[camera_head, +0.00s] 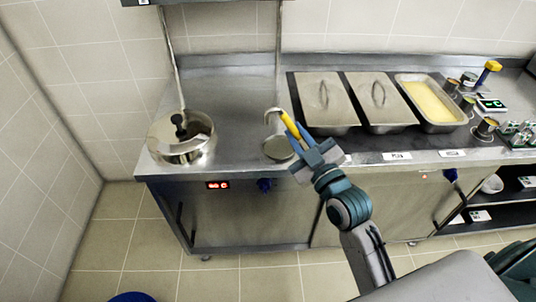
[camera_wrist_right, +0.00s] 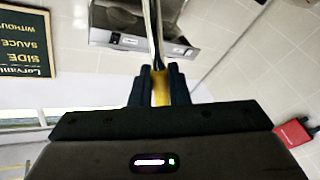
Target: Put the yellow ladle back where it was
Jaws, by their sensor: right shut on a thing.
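My right gripper (camera_head: 298,135) is shut on the yellow handle of the ladle (camera_head: 289,123), above the front part of the steel counter. In the right wrist view the yellow handle (camera_wrist_right: 160,88) sits between the fingers (camera_wrist_right: 160,86), and a thin metal shaft runs upward from it. The ladle's far end cannot be told apart clearly from the metal around it. A steel stockpot (camera_head: 183,150) with a dark knob stands at the left. My left gripper is not in view.
Two lidded pans (camera_head: 323,102) (camera_head: 379,100) and a yellow-filled pan (camera_head: 430,103) lie right of the gripper. Several small cups and a yellow-topped item (camera_head: 491,68) stand farther right.

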